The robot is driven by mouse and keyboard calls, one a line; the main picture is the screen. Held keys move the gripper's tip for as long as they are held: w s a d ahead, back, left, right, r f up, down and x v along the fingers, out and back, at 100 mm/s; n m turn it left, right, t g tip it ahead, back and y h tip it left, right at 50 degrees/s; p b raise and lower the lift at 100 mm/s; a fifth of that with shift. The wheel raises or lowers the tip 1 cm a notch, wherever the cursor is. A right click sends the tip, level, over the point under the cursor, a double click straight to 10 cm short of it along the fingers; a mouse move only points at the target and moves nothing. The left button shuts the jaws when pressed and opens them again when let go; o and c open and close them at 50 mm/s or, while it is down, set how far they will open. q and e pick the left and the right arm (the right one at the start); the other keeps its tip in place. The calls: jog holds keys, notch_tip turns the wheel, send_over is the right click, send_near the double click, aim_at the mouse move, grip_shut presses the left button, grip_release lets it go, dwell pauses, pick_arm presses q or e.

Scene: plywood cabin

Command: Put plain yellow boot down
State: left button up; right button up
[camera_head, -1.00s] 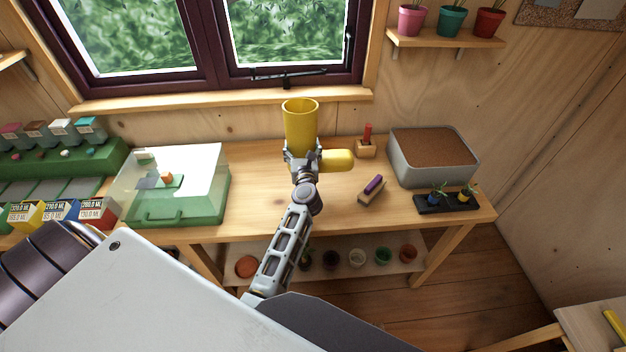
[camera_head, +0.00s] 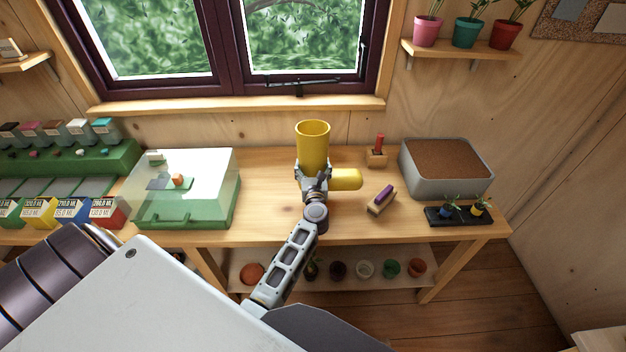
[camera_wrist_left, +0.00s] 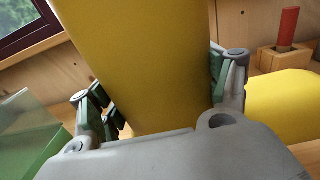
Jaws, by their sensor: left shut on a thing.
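The plain yellow boot (camera_head: 313,144) stands upright over the middle of the workbench (camera_head: 268,210), with its toe pointing right. My left gripper (camera_head: 313,176) is shut around the boot's shaft from the near side. In the left wrist view the shaft (camera_wrist_left: 145,60) fills the space between the fingers, and the toe (camera_wrist_left: 285,108) shows at the right. The sole is low over the bench top, and I cannot tell if it touches the wood. My right gripper is not in view.
A green case with a clear lid (camera_head: 187,220) is left of the boot. A wooden block with a red peg (camera_head: 377,158), a purple-topped brush (camera_head: 380,200), a grey planter (camera_head: 447,182) and a black seedling tray (camera_head: 458,215) are to the right. Bare wood lies around the boot.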

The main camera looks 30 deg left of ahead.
pick_arm(q)
jog(key=shift+f+b, duration=0.35)
jog(key=shift+f, duration=0.1)
jog(key=shift+f, duration=0.1)
jog(key=shift+f+b, duration=1.55)
jog(key=shift+f, duration=0.2)
jog(key=shift+f, duration=0.1)
jog(key=o, duration=1.9)
jog(key=shift+c, duration=0.2)
